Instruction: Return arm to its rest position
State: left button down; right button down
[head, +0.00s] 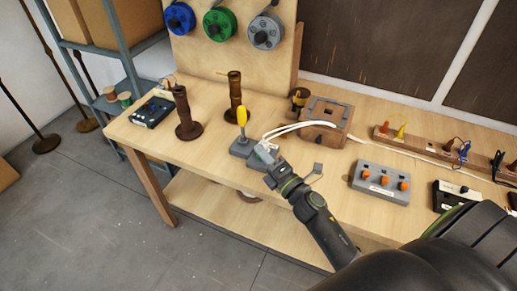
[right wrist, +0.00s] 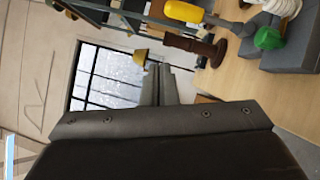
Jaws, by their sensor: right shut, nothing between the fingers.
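My right gripper (head: 265,150) is above the front middle of the workbench, beside a grey block (head: 240,149) that holds a yellow-handled screwdriver (head: 242,117). Its fingers are shut and empty; they also show in the right wrist view (right wrist: 157,80). In the wrist view, the yellow handle (right wrist: 184,11) and a green-topped item (right wrist: 268,38) lie off to the upper right of the fingers. I cannot tell whether the gripper touches the block. My left gripper is not in view.
Two brown lamp stems (head: 187,125) (head: 235,98) stand left of the gripper. White cables (head: 290,128) arch to a wooden box (head: 326,118). A grey panel with orange knobs (head: 380,182) sits to the right. Bare benchtop (head: 150,150) lies at left.

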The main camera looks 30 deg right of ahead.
dwell(0.4)
jog(key=s+d+f+m+g+h, duration=0.35)
jog(key=s+d+m+h, duration=0.2)
jog(key=m, duration=0.35)
jog(key=s+d+f+m+g+h, duration=0.2)
jog(key=s+d+m+g+h, duration=0.2)
jog(key=s+m, duration=0.3)
jog(key=s+a+f+m+g+y, duration=0.2)
jog(key=s+a+f+m+g, duration=0.15)
jog(key=s, duration=0.45)
jog(key=s+a+f+m+g+y, duration=0.2)
jog(key=s+m+g, duration=0.3)
jog(key=s, duration=0.4)
notch_tip(320, 180, down, 26)
jog(key=d+g+b, duration=0.1)
jog(key=b, duration=0.2)
jog(key=s+a+f+g+y+b, duration=0.1)
jog(key=s+f, duration=1.3)
jog(key=f, duration=0.4)
jog(key=shift+s+b, duration=0.35)
